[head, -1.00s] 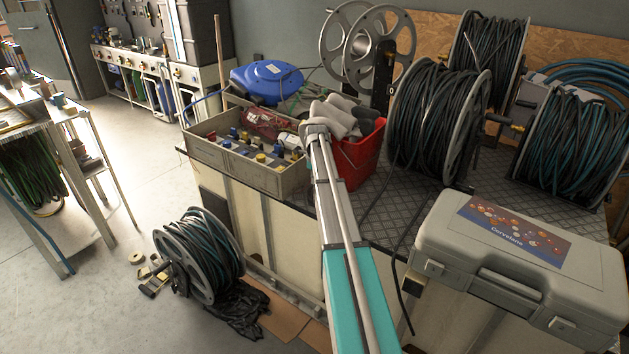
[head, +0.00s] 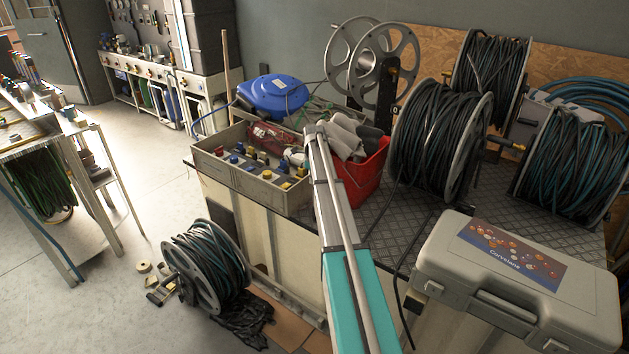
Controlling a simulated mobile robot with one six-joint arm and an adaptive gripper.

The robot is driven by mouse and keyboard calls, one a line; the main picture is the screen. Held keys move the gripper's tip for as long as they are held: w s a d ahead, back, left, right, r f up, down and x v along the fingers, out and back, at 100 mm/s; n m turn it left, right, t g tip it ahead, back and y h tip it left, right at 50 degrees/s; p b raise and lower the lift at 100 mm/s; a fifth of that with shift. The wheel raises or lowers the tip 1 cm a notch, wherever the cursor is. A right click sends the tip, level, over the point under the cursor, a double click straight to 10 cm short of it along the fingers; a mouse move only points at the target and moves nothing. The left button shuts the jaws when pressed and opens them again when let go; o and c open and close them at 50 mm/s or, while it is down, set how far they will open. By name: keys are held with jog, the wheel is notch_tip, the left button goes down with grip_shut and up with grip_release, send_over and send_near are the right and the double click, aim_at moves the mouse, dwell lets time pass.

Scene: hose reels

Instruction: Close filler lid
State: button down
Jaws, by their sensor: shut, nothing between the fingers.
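I cannot pick out a filler lid in the head view. A long arm link of mine, grey and teal, rises from the bottom middle and ends in front of the red bucket. My gripper's fingers cannot be made out; the link hides part of what lies behind it.
A red bucket (head: 366,178) with grey rolled items and a grey parts bin (head: 256,181) stand on the dark textured worktop (head: 398,217). A closed grey case (head: 515,272) is at front right. Hose reels (head: 438,140) stand behind. Another hose reel (head: 205,265) is on the floor.

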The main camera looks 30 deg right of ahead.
jog(key=shift+w+a+r+p, duration=0.15)
jog(key=shift+w+r+p, duration=0.15)
jog(key=shift+r+p, duration=0.4)
jog(key=shift+r, duration=0.1)
jog(key=s+a+n, duration=0.8)
jog(key=a, duration=0.4)
jog(key=s+a+n, duration=0.7)
jog(key=a+n, duration=0.1)
jog(key=a, duration=0.3)
jog(key=s+a+n, duration=1.3)
jog(key=s+n, duration=0.2)
jog(key=s, duration=0.3)
jog(key=shift+s+a, duration=0.2)
jog(key=shift+a, duration=0.2)
